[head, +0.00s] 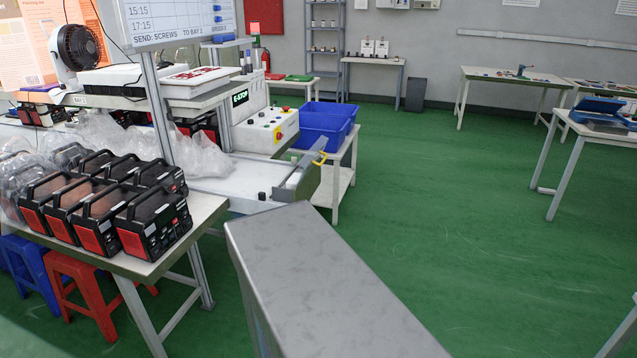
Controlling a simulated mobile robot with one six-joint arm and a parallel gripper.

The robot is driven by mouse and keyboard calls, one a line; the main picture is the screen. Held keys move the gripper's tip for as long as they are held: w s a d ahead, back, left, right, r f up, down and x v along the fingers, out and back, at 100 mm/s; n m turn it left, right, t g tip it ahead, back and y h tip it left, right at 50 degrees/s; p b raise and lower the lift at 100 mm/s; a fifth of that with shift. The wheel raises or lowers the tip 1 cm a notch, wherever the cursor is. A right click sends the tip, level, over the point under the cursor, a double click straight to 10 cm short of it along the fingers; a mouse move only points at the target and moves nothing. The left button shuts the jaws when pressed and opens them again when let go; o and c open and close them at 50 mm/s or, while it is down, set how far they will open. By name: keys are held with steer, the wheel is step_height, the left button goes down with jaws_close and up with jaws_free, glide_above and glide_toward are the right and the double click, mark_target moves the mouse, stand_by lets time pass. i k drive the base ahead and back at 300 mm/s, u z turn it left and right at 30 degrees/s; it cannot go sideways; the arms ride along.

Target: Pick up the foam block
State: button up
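I cannot make out a foam block anywhere in the head view. My gripper and arm are not in view, so I cannot see whether the gripper is open or holds anything.
A bare grey surface (310,270) fills the front centre. Black-and-red power units (100,205) crowd a table at left, with stools below. Behind stand a white machine (265,128) and blue bins (325,122). A table with a blue case (600,108) stands right. Green floor (430,190) is open.

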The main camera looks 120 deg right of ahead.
mark_target(293, 180)
steer(key=z, duration=0.35)
steer(key=k, duration=0.3)
steer(key=z, duration=2.45)
steer(key=k, duration=0.65)
steer(key=u, duration=0.4)
steer(key=i, duration=1.4)
